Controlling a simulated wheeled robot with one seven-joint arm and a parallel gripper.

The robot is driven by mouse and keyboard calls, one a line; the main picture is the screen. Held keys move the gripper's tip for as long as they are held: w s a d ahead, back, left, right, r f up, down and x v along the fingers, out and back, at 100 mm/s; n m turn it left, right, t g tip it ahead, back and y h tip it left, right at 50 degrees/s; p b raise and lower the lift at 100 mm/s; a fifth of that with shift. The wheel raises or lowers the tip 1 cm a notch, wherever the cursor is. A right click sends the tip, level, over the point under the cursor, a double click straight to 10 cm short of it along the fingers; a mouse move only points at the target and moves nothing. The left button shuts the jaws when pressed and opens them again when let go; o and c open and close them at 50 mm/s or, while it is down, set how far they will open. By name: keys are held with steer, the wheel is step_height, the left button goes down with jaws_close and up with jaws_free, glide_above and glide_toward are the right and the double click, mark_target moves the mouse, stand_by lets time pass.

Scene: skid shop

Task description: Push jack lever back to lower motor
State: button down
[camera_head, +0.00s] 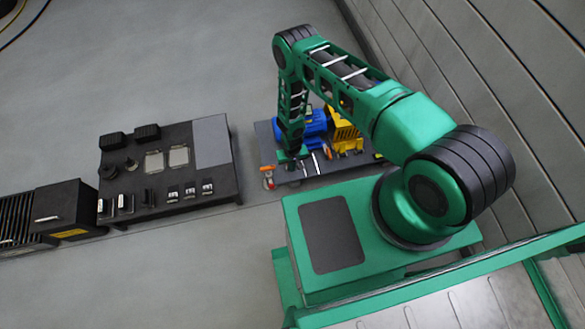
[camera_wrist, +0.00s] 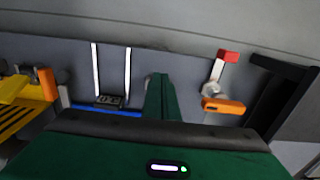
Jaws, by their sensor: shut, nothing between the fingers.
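The blue motor (camera_head: 313,124) sits on a dark skid plate (camera_head: 265,132) beside a yellow unit (camera_head: 345,130). In the wrist view only a blue strip, probably the motor's edge (camera_wrist: 110,110), shows behind my gripper. My gripper (camera_wrist: 159,80) is shut and empty over the skid; in the head view its tip (camera_head: 291,157) is at the skid's front left part. To its right in the wrist view, apart from it, stand an orange-ended lever (camera_wrist: 223,106) and a red-ended lever (camera_wrist: 229,56). Another orange piece (camera_wrist: 46,84) is at the left. I cannot tell which is the jack lever.
A dark control panel (camera_head: 160,205) with switches stands left of the skid, and a black box (camera_head: 68,205) beyond it. A dark bar (camera_wrist: 278,100) rises at the right in the wrist view. A ribbed wall (camera_head: 430,60) is behind.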

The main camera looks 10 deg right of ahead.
steer(key=shift+s, duration=0.15)
steer(key=shift+s, duration=0.4)
step_height(320, 180, up, 7)
stand_by(0.5)
stand_by(0.5)
